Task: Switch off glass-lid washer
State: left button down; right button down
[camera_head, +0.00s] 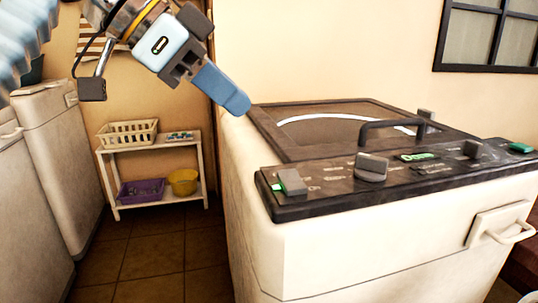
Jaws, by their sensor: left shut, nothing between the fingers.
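The glass-lid washer (300,250) is a cream box on the right side of the head view. Its dark-framed glass lid (340,125) is closed on top, with a dark bar handle (390,127). The dark control panel (430,178) runs along the edge nearest me. My left gripper (236,100) is shut and empty, above the washer's far left corner, apart from the panel. My right gripper is not in view.
Other cream machines (50,150) stand along the left. A white shelf (155,147) at the back holds a cream basket (128,133), a purple basket (141,190) and a yellow bowl (183,182). The tiled floor (150,265) between is clear. A dark-framed window (490,38) is at upper right.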

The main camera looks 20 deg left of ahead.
pick_arm(q)
send_over(279, 171)
jog(key=s, duration=0.2)
jog(key=f, duration=0.5)
jog(key=shift+a+f, duration=0.15)
jog(key=shift+a, duration=0.25)
notch_tip(279, 171, down, 3)
jog(key=shift+w+a+r+b, duration=0.1)
jog(key=shift+a+r+b, duration=0.05)
jog(key=shift+b, duration=0.35)
jog(key=shift+f, duration=0.6)
jog(key=shift+w+f+b, duration=0.15)
jog(key=shift+f+b, duration=0.5)
jog(key=shift+b, duration=0.05)
jog(key=shift+a+r, duration=0.2)
jog(key=shift+r, duration=0.05)
jog(key=shift+d, duration=0.2)
